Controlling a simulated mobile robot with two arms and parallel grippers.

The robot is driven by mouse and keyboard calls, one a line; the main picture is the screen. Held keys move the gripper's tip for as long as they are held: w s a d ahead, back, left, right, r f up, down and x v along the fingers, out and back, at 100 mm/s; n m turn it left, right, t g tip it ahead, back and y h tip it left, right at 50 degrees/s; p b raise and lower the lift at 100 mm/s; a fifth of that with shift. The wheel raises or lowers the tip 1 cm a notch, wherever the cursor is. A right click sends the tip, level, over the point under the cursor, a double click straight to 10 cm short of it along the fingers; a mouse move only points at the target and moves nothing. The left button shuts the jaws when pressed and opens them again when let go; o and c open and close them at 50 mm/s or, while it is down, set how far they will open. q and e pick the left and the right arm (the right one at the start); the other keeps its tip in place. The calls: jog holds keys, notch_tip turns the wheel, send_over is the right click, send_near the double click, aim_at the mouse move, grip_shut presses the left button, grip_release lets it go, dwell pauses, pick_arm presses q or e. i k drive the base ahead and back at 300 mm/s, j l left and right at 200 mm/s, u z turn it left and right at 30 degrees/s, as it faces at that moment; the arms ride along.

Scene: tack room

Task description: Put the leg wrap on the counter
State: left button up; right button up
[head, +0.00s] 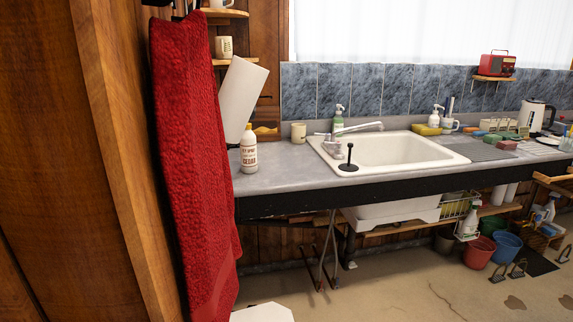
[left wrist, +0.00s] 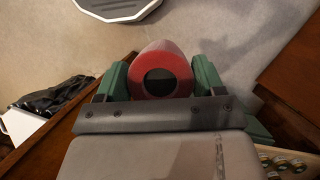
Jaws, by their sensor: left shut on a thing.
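The leg wrap (left wrist: 160,57) shows in the left wrist view as a red roll with a dark round hole in its end. My left gripper (left wrist: 160,75) is shut on it, with a green finger on each side. The counter (head: 277,176) is in the head view, a grey top running from the middle to the right around a white sink (head: 390,149). Neither gripper nor the wrap shows in the head view. My right gripper is not in view.
A red towel (head: 195,150) hangs at a wooden post, left of the counter. Buckets (head: 479,252) stand below. Wooden edges (left wrist: 293,101) flank the left gripper.

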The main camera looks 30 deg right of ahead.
aim_at(283, 168)
jog(key=i+l, duration=0.1)
jog(key=l, duration=2.4)
jog(key=i, duration=0.05)
